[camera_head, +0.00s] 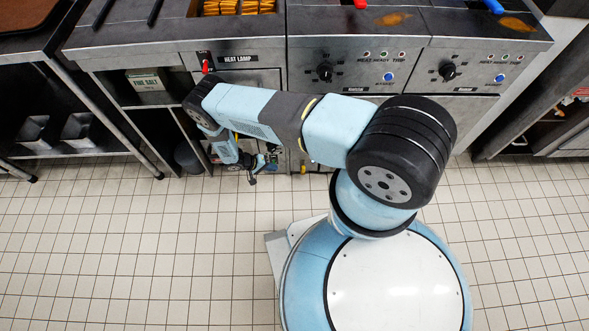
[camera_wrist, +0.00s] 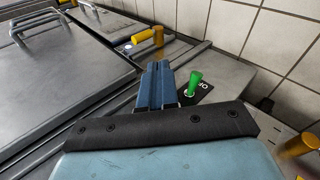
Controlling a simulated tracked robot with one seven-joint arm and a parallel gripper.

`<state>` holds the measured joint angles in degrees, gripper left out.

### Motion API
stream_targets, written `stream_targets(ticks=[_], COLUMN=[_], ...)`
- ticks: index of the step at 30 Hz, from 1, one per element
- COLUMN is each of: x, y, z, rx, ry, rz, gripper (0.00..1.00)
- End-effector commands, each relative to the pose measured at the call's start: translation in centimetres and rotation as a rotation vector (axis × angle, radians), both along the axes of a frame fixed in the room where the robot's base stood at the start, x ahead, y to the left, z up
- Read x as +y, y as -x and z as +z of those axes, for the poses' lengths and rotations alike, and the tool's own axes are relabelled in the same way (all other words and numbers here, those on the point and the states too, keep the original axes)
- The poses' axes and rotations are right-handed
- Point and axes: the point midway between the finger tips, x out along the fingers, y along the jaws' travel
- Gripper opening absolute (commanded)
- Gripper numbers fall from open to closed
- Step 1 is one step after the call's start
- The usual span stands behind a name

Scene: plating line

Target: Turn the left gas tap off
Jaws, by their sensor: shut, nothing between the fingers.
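In the wrist view a gas tap with a yellow handle (camera_wrist: 143,36) on a brass body (camera_wrist: 158,42) stands beyond my fingers, on the low front of the units. A second brass fitting (camera_wrist: 299,146) shows at the lower right edge. Its handle is mostly cut off, with only a bit of yellow at the frame edge. My gripper (camera_wrist: 158,72) has its blue fingers together and empty, apart from both fittings. A green lever (camera_wrist: 195,79) stands just right of the fingertips. In the head view my wrist is low at the cabinet front, and my arm hides much there.
The heat lamp panel has a red switch (camera_head: 205,66). Black knobs (camera_head: 325,72) are on the units to its right. A metal table (camera_head: 30,55) with a lower shelf stands at left. The tiled floor (camera_head: 120,240) is clear around my base.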

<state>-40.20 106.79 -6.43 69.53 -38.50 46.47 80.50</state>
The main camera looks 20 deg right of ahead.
Motion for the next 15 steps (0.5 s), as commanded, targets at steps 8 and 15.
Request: stream_targets(ticks=[8, 15], x=[0.0, -1.2], y=[0.0, 0.1], z=[0.0, -1.0], rx=[0.001, 0.001], ry=[0.002, 0.003], rz=[-0.001, -0.002], gripper=[0.0, 0.0])
